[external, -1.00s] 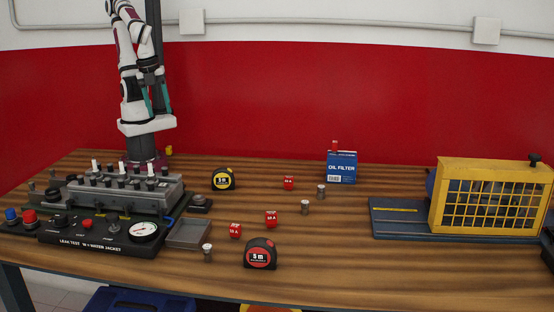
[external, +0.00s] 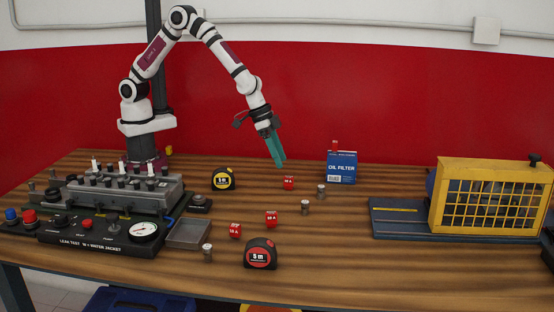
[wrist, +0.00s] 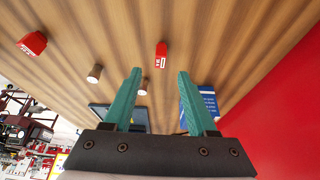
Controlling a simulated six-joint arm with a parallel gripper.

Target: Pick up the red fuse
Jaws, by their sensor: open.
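Several red fuses are in the external view. One red fuse (external: 289,182) lies on the wooden table, left of the blue oil filter box. Two more, a middle fuse (external: 271,218) and a left fuse (external: 235,230), lie nearer the front. Another red piece (external: 335,145) sits on top of the box. My gripper (external: 278,163) is open and empty, pointing down above the table near the back fuse. In the wrist view my gripper (wrist: 160,71) frames a red fuse (wrist: 161,55) just past its fingertips, apart from them. A second red fuse (wrist: 33,43) is at the left.
The blue oil filter box (external: 341,167) stands right of my gripper. Small metal cylinders (external: 321,191) (external: 305,207) stand near the fuses.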

